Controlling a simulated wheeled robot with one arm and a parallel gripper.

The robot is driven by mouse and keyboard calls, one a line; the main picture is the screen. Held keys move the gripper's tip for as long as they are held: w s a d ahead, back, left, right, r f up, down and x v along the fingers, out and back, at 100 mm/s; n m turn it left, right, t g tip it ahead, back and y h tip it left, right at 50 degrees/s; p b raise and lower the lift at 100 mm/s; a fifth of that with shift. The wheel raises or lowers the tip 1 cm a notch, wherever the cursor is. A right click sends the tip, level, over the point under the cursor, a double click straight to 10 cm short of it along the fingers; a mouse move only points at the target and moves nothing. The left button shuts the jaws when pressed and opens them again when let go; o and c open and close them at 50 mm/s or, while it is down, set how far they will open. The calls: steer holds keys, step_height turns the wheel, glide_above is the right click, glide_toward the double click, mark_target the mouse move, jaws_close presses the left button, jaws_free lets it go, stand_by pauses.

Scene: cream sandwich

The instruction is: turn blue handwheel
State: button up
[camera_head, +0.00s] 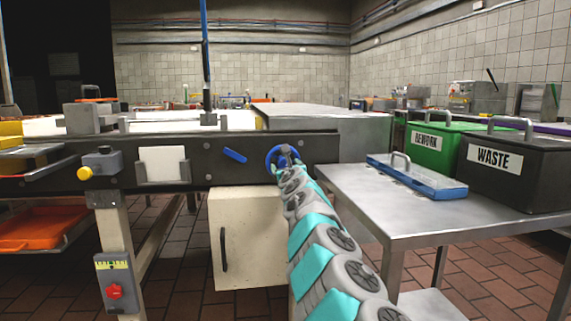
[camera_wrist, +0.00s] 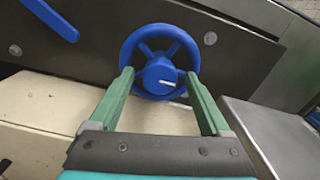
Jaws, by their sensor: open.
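The blue handwheel (camera_head: 273,158) sits on the dark side panel of the conveyor frame in the head view, partly hidden behind my arm's end. In the wrist view the handwheel (camera_wrist: 160,40) shows its round rim, spokes and a hub with a white mark. My gripper (camera_wrist: 160,84) is open, with its two green fingers on either side of the lower part of the wheel. The fingertips are close to the rim; I cannot tell whether they touch it. In the head view my gripper is hidden by my arm.
A blue lever (camera_head: 235,156) is on the panel left of the wheel; a beige cabinet (camera_head: 250,240) is below. A steel table (camera_head: 400,205) at right bears a blue lidded tray (camera_head: 415,177), a green REWORK bin (camera_head: 430,150) and a black WASTE bin (camera_head: 520,180).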

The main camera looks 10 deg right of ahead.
steer(key=shift+w, duration=0.15)
jaws_close()
stand_by(0.7)
